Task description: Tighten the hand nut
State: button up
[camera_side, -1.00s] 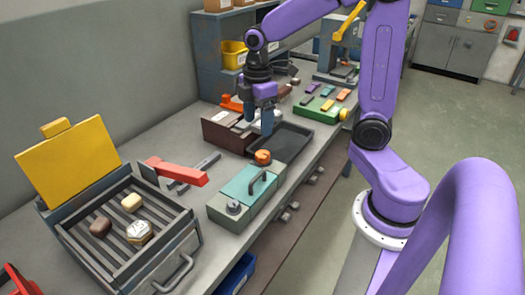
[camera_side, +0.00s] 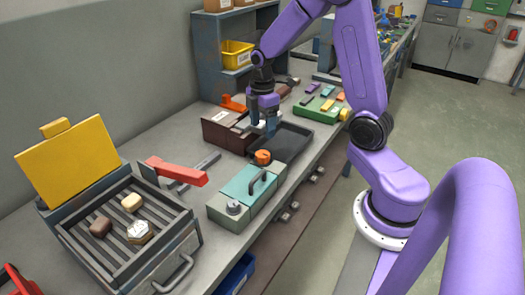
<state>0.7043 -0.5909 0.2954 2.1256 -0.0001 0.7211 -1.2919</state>
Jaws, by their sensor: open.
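A teal and grey-green fixture (camera_side: 240,192) sits near the front edge of the bench, with a dark handle (camera_side: 258,182) on its top. A round orange knob (camera_side: 262,157) stands at its far end, and a small grey round nut (camera_side: 233,207) sits at its near end. I cannot tell for certain which of the two is the hand nut. My gripper (camera_side: 263,127) points down beyond the orange knob, near the dark tray. Its fingers are apart with nothing visible between them, and it appears clear of the fixture.
A dark tray (camera_side: 296,140) and a brown box (camera_side: 224,134) lie by my gripper. A slatted grill box (camera_side: 72,238) with a raised yellow lid stands at the left. A red-handled tool (camera_side: 178,171) lies between grill and fixture. A green block (camera_side: 318,109) lies farther back.

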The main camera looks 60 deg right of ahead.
aim_at(263, 154)
notch_tip(263, 154, down, 10)
jog(key=shift+f, duration=0.1)
dwell(0.4)
jog(key=c, duration=1.1)
